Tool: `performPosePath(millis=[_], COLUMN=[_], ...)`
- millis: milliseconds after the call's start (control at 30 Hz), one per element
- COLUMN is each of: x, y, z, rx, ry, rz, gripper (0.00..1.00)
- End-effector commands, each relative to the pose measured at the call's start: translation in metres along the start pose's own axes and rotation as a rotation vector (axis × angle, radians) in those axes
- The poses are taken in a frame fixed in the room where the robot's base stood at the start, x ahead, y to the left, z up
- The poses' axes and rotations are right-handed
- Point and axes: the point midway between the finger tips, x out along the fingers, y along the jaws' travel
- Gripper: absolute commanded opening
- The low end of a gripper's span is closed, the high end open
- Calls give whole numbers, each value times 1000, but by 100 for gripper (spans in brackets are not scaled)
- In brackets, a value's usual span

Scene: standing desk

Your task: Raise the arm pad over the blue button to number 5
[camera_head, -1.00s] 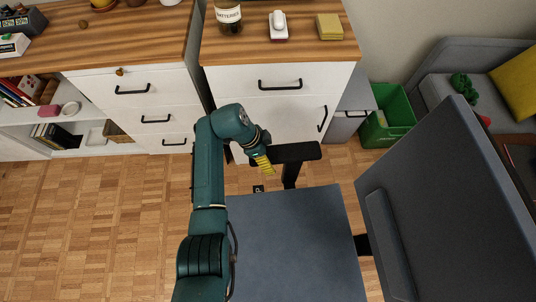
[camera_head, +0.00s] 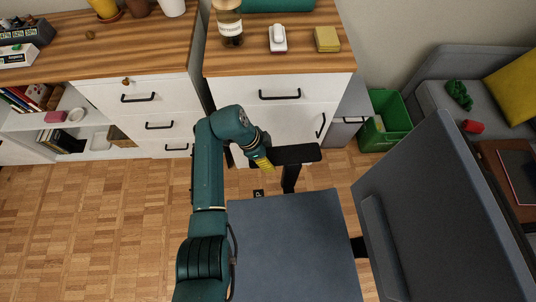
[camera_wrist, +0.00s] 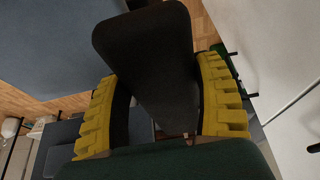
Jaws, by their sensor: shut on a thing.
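The arm pad (camera_head: 297,154) is a dark, level armrest pad on a black post (camera_head: 289,178) beside the blue-grey seat (camera_head: 295,245) of an office chair. My gripper (camera_head: 264,163) has yellow ribbed fingers and is at the pad's left end in the head view. In the wrist view the pad (camera_wrist: 150,60) runs between my two fingers (camera_wrist: 160,110), one on each side, and the gripper is shut on it. The blue button and the height numbers do not show in either view.
White drawer cabinets (camera_head: 280,115) with wooden tops stand close behind the arm pad. The chair's large backrest (camera_head: 440,210) fills the right side. A green bin (camera_head: 387,120) stands at the back right. Parquet floor (camera_head: 110,230) is clear at the left.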

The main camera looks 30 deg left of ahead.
Motion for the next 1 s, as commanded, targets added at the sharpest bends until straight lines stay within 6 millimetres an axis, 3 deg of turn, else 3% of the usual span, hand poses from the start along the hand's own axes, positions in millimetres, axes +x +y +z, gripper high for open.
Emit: performPosePath(millis=[33, 133, 500, 533, 667, 1000], x=[-26, -42, -47, -47, -46, -46], y=[-2, -2, -4, -4, -3, -2], z=[-12, -19, -22, -22, -21, -19], rx=[5, 6, 10, 10, 8, 5], ry=[5, 6, 9, 9, 7, 4], rz=[-6, -7, -10, -11, -9, -6], gripper=[29, 29, 29, 71, 96, 98])
